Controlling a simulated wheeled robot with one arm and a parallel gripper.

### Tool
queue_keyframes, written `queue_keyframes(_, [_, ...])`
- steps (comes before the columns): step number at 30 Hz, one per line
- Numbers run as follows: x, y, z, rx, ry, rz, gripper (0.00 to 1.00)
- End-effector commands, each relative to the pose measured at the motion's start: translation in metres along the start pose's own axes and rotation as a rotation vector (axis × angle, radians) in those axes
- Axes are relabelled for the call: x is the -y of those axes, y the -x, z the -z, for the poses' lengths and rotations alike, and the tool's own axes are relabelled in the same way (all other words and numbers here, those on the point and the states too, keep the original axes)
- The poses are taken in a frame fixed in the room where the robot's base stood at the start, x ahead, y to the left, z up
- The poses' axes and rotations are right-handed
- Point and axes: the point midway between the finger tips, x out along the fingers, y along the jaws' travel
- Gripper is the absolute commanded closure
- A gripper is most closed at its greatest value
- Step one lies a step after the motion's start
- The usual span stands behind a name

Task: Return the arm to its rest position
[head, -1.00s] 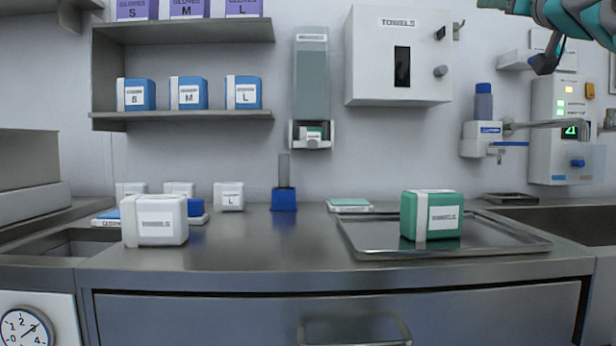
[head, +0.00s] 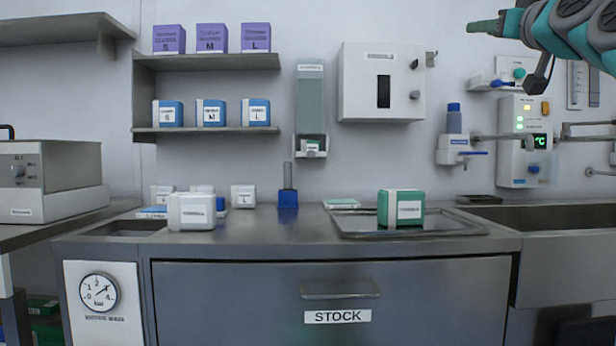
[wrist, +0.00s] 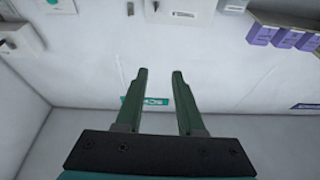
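My arm shows at the upper right of the head view, raised well above the counter, with my gripper (head: 484,27) at its left end pointing left. In the wrist view my gripper (wrist: 159,72) has its two green fingers apart with nothing between them.
A steel counter (head: 270,232) with a STOCK drawer (head: 400,290) stands in front. A green towels box (head: 401,208) sits on a metal tray (head: 455,224). A white box (head: 191,212) stands at left. Shelves (head: 205,131) and a white dispenser (head: 352,80) are on the wall.

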Motion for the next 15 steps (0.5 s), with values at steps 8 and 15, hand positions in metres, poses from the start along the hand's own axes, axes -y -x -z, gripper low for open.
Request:
queue_keyframes(8, [0.026, -0.009, -0.047, 0.133, -0.032, 0.041, 0.62])
queue_keyframes(15, [0.063, -0.009, -0.119, 0.325, -0.070, 0.090, 0.62])
